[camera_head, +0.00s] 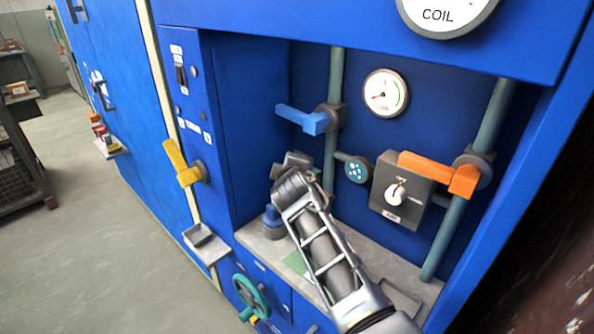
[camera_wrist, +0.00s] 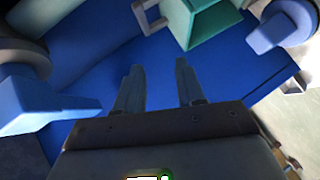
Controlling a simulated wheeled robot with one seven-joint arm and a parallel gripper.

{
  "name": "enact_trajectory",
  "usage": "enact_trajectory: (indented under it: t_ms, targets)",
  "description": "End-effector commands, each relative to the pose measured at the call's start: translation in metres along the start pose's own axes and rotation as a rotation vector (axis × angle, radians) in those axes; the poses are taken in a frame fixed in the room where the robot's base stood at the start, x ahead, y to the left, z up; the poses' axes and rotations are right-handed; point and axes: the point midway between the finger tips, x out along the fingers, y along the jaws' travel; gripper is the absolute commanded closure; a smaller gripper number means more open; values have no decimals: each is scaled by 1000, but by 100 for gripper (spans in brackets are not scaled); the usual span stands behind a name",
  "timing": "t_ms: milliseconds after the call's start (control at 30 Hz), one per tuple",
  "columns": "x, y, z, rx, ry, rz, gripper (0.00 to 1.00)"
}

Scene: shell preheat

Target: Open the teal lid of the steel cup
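My gripper (camera_head: 292,172) is at the front of the blue recess in the head view, in front of the back wall. In the wrist view its two fingers (camera_wrist: 158,70) stand apart with only blue surface seen between them, so it is open and empty. A teal, box-like part (camera_wrist: 208,20) with a grey handle-like loop beside it shows at the top edge of the wrist view, beyond the fingertips and apart from them. I cannot tell if it is the lid. I cannot make out the steel cup in the head view; my arm covers part of the shelf.
A blue lever (camera_head: 302,118) and an orange lever (camera_head: 438,172) stick out from pipes. A grey switch box (camera_head: 402,190) is between them. A yellow lever (camera_head: 183,165) and a green handwheel (camera_head: 250,297) are on the left and lower panels.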

Motion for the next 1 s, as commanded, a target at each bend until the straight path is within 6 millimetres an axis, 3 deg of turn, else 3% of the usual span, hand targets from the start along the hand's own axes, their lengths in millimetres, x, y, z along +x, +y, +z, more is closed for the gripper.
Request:
enact_trajectory:
  t_ms: [33,67,400,1000]
  targets:
    - [9,-14,3,-16,-9,15,62]
    - [12,-16,2,-26,-17,24,62]
    - [28,-20,2,-126,-126,129,62]
    - [26,-23,7,-196,-320,298,62]
